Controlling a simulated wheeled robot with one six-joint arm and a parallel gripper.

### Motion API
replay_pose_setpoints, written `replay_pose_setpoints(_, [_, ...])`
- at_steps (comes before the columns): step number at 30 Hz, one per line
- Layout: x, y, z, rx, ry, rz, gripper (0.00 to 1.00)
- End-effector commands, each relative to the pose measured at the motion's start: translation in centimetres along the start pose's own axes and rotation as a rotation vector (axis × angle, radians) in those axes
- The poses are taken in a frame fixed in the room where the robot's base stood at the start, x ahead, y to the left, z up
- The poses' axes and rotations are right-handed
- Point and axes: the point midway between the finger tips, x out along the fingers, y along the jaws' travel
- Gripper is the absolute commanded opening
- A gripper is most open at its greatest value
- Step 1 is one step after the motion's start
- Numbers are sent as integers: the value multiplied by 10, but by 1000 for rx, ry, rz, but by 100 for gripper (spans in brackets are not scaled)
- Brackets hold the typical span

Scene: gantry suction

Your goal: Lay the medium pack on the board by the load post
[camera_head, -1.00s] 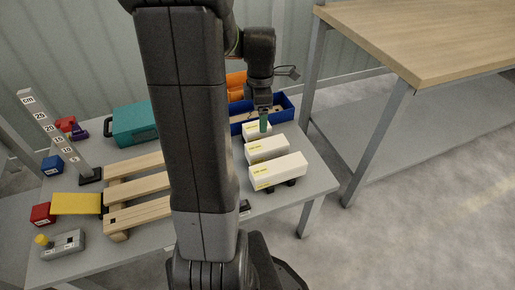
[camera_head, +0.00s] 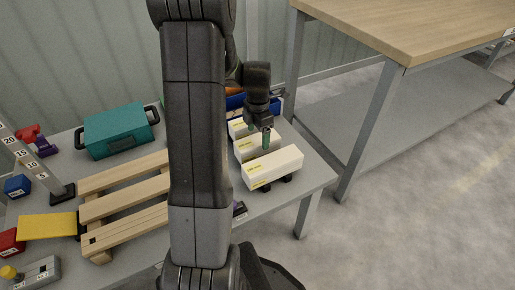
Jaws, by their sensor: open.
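Three white packs of differing length lie side by side at the table's right. The medium pack (camera_head: 243,152) is the middle one, between the smaller pack (camera_head: 236,130) behind and the longest pack (camera_head: 273,169) in front. The grey load post (camera_head: 35,160) with a cm scale stands at the left. A slatted wooden board (camera_head: 123,203) lies right of it, partly behind my arm.
A teal case (camera_head: 117,133) stands behind the slatted board. A yellow plate (camera_head: 47,226), a red block (camera_head: 10,242) and a blue block (camera_head: 17,186) lie at left. A blue bin (camera_head: 236,103) is behind the packs. A wooden-topped bench (camera_head: 420,30) stands at right.

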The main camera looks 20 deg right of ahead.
Motion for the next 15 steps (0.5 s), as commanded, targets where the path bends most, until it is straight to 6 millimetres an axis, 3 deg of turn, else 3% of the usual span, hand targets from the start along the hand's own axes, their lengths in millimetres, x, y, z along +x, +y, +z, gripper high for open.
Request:
replay_pose_setpoints(11, [48, -3, -3, 0, 1, -2, 80])
replay_pose_setpoints(15, [53, -2, -3, 0, 0, 0, 80])
